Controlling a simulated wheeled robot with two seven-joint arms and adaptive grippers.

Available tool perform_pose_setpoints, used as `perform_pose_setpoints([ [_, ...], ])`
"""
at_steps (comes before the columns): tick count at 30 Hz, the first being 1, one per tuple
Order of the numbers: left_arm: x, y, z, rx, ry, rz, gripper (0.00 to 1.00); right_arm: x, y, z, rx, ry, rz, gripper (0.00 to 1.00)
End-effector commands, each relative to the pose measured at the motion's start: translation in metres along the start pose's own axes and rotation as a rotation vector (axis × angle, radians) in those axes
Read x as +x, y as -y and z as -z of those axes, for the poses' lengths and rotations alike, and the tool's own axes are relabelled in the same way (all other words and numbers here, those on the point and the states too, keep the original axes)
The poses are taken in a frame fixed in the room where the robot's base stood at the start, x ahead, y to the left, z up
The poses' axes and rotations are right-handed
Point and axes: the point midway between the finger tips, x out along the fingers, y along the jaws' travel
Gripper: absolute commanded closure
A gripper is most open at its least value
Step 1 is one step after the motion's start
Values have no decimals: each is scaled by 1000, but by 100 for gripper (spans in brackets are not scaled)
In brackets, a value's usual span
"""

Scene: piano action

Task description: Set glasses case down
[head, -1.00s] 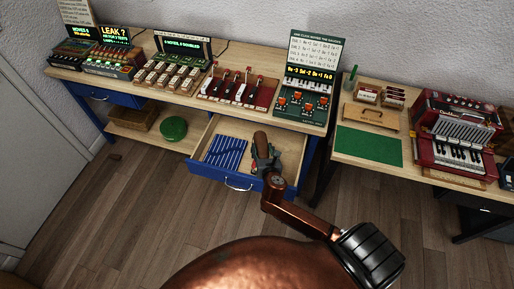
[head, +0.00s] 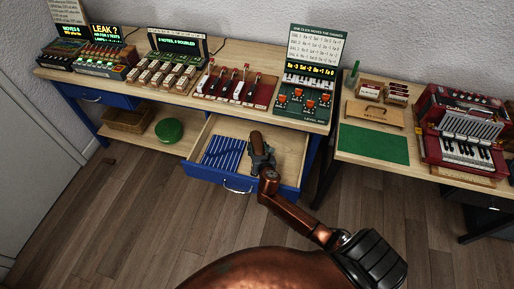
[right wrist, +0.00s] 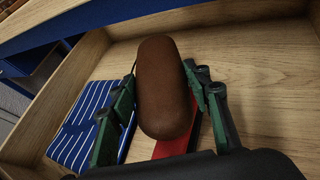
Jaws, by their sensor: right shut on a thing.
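The brown glasses case (right wrist: 164,85) is between the fingers of my right gripper (right wrist: 165,110) in the right wrist view, and the gripper is shut on it. In the head view the case (head: 256,138) stands out from my right gripper (head: 262,158), over the open blue-fronted drawer (head: 212,179). I cannot tell whether the case touches the drawer floor. A red flat thing (right wrist: 174,145) lies in the drawer, partly hidden under the case. My left gripper is not in view.
A blue striped thing (head: 222,153) lies in the left part of the drawer. The bench top above holds several devices, including a green panel with a keyboard (head: 307,80). A green mat (head: 372,145) lies on the right table, near a red accordion (head: 462,130). A green round thing (head: 170,130) sits on the lower shelf.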

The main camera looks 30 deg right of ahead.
Motion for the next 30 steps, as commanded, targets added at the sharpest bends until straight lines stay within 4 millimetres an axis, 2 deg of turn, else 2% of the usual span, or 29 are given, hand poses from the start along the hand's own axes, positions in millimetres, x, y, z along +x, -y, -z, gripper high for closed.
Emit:
perform_pose_setpoints([
  [5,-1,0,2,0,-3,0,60,-1,-1,-4,0,3,-1,81],
  [21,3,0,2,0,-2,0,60,4,0,8,0,3,-2,81],
  [22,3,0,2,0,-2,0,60,4,1,8,0,3,-2,54],
  [30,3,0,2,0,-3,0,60,4,1,8,0,3,-1,38],
])
